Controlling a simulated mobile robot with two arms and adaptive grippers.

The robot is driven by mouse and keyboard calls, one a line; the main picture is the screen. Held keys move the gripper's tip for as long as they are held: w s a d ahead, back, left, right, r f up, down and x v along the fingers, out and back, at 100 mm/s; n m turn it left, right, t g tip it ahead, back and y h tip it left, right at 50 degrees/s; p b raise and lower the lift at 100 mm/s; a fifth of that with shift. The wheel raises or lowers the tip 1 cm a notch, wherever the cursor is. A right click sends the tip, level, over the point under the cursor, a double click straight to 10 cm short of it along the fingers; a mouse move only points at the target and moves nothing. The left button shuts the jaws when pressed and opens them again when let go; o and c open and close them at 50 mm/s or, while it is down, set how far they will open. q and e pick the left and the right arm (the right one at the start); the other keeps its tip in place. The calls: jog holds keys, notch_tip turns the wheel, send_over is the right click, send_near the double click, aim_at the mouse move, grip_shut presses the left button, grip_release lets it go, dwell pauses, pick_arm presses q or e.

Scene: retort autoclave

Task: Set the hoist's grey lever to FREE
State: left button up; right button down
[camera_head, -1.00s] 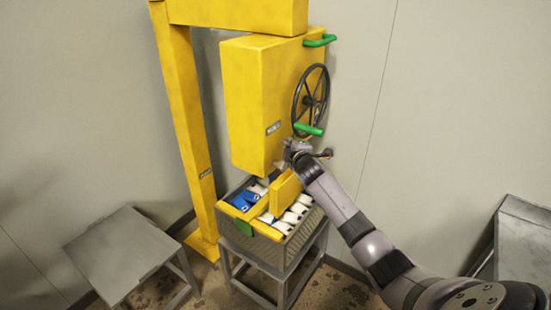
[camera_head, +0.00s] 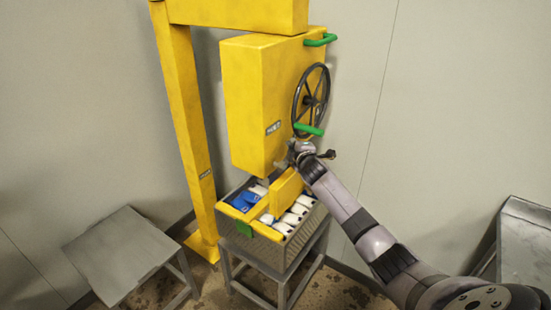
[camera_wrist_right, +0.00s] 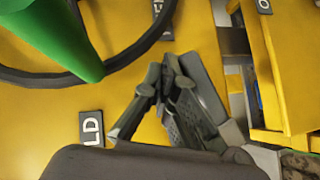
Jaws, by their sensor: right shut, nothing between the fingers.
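The hoist is a yellow box (camera_head: 250,100) with a dark handwheel (camera_head: 311,100) on its right face. My right gripper (camera_head: 290,154) is at the lower part of that face, below the wheel. In the right wrist view the shut, empty gripper fingers (camera_wrist_right: 168,98) are beside a grey bar (camera_wrist_right: 205,88), which looks like the lever. I cannot tell whether they touch. A dark label ending in "LD" (camera_wrist_right: 91,128) is on the yellow face left of the fingers. In the head view my gripper and wrist hide the lever. My left gripper is out of view.
A mesh basket (camera_head: 300,240) with blue and white packs stands on a stand under the hoist, a yellow beam (camera_head: 287,187) above it. The wheel's green handle (camera_head: 309,130) is just above my wrist. A grey table (camera_head: 125,250) stands left.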

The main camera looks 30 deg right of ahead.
jog(key=v, duration=1.2)
dwell(0.6)
